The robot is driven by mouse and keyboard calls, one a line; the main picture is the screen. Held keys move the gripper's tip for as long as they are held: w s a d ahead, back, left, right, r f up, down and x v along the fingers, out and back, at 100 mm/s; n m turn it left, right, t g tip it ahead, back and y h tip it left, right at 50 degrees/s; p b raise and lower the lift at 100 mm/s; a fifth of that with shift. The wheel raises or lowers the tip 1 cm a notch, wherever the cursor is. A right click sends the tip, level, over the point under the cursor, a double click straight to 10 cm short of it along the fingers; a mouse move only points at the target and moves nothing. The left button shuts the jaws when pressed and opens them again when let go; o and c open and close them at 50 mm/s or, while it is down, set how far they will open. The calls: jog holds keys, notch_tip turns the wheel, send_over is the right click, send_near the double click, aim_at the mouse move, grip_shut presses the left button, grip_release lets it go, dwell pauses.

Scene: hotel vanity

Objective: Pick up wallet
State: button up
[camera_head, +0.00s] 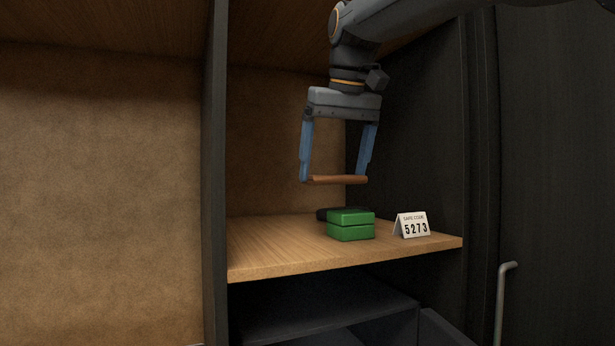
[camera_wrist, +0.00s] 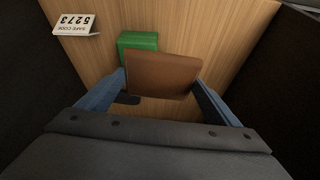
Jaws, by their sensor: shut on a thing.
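A flat brown wallet (camera_head: 337,180) is held level between the two blue fingers of my gripper (camera_head: 336,179). My gripper is shut on it, one finger at each side, and points down. The wallet is in the air above the wooden shelf (camera_head: 275,253), clear of the things on it. In the wrist view the wallet (camera_wrist: 162,75) shows its broad brown face between the fingertips of my gripper (camera_wrist: 160,82), and it hides part of the shelf.
A green box (camera_head: 351,225) stands on the shelf below the wallet, with a dark object (camera_head: 322,214) behind it. A white card reading 5273 (camera_head: 412,225) stands to the right. Dark walls (camera_head: 215,170) close in both sides. The shelf's left front is clear.

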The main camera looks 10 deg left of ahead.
jog(key=w+d+b, duration=0.1)
jog(key=w+d, duration=0.4)
jog(key=d, duration=0.3)
jog(key=shift+w+d+b, duration=0.15)
jog(key=shift+d+b, duration=0.15)
jog(key=shift+d, duration=0.05)
jog(key=shift+d, duration=0.1)
